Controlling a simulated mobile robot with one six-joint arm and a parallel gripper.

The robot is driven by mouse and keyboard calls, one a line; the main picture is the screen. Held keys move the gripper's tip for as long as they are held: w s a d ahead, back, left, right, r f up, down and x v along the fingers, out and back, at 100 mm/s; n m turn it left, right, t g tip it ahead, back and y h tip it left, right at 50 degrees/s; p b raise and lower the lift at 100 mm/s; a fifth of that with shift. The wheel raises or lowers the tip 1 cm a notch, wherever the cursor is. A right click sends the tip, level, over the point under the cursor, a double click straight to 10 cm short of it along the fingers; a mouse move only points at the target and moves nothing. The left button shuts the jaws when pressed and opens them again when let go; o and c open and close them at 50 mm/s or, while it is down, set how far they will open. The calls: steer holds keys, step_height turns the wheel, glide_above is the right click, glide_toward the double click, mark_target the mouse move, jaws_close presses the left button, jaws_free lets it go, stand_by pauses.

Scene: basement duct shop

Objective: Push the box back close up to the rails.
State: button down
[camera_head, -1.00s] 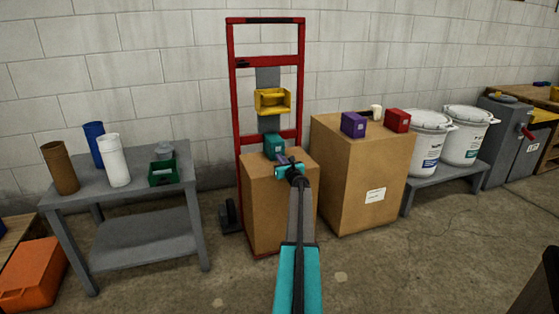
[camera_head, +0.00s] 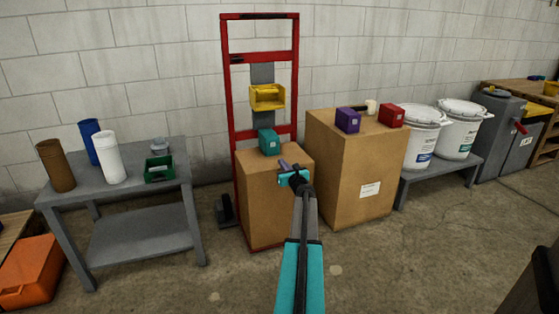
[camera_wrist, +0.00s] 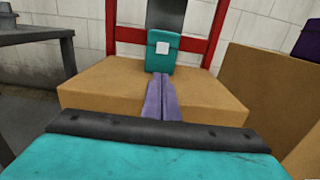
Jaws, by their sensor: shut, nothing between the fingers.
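A teal box (camera_head: 268,141) with a pale label stands upright on the large cardboard box (camera_head: 262,208) on the red hand truck. It is at the back of the cardboard top, close in front of the red rails (camera_head: 297,75); I cannot tell if it touches them. In the wrist view the teal box (camera_wrist: 162,52) stands in front of the grey middle strip. My gripper (camera_head: 283,164) is above the cardboard top, in front of the teal box. Its purple fingers (camera_wrist: 160,80) are shut and empty, pointing at the box, with a small gap in the head view.
A yellow bin (camera_head: 267,97) hangs on the hand truck above the teal box. To the right, a taller carton (camera_head: 350,175) carries a purple box (camera_head: 347,120) and a red box (camera_head: 391,116). A grey table (camera_head: 120,190) stands at the left.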

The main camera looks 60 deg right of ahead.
steer(key=shift+p+v, duration=0.4)
steer(key=shift+v, duration=1.5)
